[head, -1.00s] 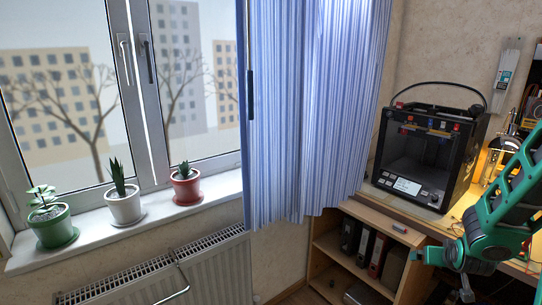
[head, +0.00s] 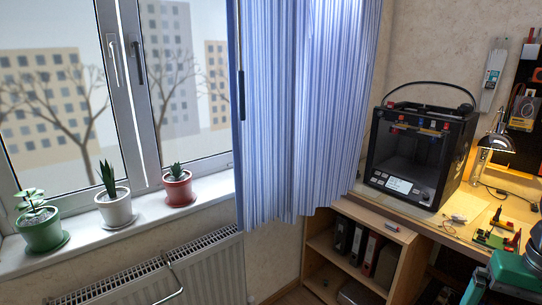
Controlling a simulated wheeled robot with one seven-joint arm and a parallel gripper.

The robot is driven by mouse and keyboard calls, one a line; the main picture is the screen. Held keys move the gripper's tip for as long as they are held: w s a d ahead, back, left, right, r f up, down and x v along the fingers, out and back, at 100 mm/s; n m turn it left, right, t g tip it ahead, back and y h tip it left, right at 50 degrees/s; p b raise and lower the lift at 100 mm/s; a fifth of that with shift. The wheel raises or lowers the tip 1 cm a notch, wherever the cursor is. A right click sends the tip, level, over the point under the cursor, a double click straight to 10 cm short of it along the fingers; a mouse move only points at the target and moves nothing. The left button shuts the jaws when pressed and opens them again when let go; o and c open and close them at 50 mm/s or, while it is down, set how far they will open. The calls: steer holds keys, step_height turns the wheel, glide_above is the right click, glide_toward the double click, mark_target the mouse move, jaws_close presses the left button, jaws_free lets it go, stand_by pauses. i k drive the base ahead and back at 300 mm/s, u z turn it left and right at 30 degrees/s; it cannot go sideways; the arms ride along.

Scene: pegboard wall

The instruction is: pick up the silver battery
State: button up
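I cannot make out a silver battery for certain. A small greyish object with a reddish end (head: 391,227) lies on top of the wooden bookcase, near its front edge; it is too small to identify. Part of my green arm shows at the lower right corner, in front of the desk. My gripper is out of view, so its state and anything in it are hidden.
A black 3D printer (head: 420,150) stands on the wooden desk (head: 440,230). Green and red tools (head: 494,240) and a lit lamp (head: 501,141) are to its right. The bookcase (head: 403,262) holds binders. Potted plants (head: 115,205) line the windowsill; a radiator (head: 165,275) is below.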

mark_target(388, 225)
steer(key=z, duration=1.3)
steer(key=k, duration=0.55)
steer(key=u, duration=0.4)
steer(key=i, duration=0.55)
steer(key=u, duration=0.45)
steer(key=i, duration=1.55)
steer(key=z, duration=0.15)
